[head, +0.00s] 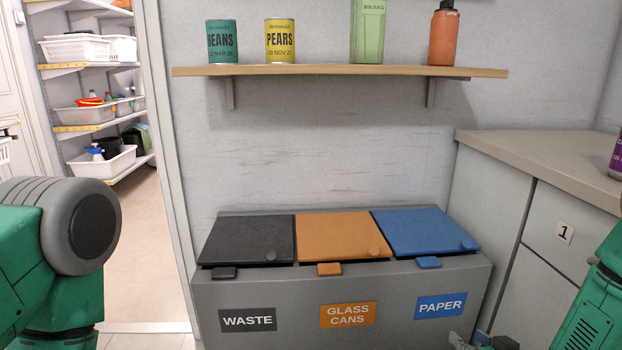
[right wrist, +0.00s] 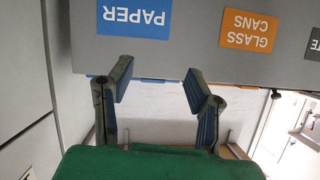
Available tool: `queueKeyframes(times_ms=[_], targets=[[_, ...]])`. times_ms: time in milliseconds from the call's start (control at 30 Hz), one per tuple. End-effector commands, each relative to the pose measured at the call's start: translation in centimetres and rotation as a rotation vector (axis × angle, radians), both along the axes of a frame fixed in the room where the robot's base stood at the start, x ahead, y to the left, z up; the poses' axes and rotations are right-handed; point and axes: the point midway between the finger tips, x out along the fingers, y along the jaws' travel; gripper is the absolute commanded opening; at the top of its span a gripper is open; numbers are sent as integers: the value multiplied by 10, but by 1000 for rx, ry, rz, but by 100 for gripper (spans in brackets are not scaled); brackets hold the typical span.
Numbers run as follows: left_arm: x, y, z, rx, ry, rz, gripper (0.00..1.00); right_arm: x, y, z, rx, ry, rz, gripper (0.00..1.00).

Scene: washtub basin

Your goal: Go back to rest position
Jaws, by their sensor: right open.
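My right gripper (right wrist: 158,82) is open in the right wrist view, with its two blue-padded fingers apart and nothing between them. In the head view only the tip of the right gripper (head: 484,342) shows at the bottom edge, in front of the lower right of the grey bin unit. It is below the blue PAPER label (head: 440,306). Whether the fingers touch the bin front cannot be told. My left gripper is out of view; only part of my left arm shows at the left edge.
The bin unit (head: 240,289) has a black lid (head: 248,238), an orange lid (head: 336,236) and a blue lid (head: 423,231), all down. A wall shelf (head: 340,71) holds cans and bottles. A counter (head: 540,158) stands at right. A doorway opens at left.

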Motion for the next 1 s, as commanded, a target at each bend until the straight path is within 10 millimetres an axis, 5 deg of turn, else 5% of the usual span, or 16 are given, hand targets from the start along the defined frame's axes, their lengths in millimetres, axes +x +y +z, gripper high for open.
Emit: queueKeyframes(times_ms=[100,300,633,1000], targets=[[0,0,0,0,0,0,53,-68,33,-52,-15,264,26,46],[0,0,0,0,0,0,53,-195,59,-103,-75,672,39,46],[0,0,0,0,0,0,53,-353,56,-108,-191,1121,22,46],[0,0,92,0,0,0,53,-350,56,-17,-186,1114,19,46]])
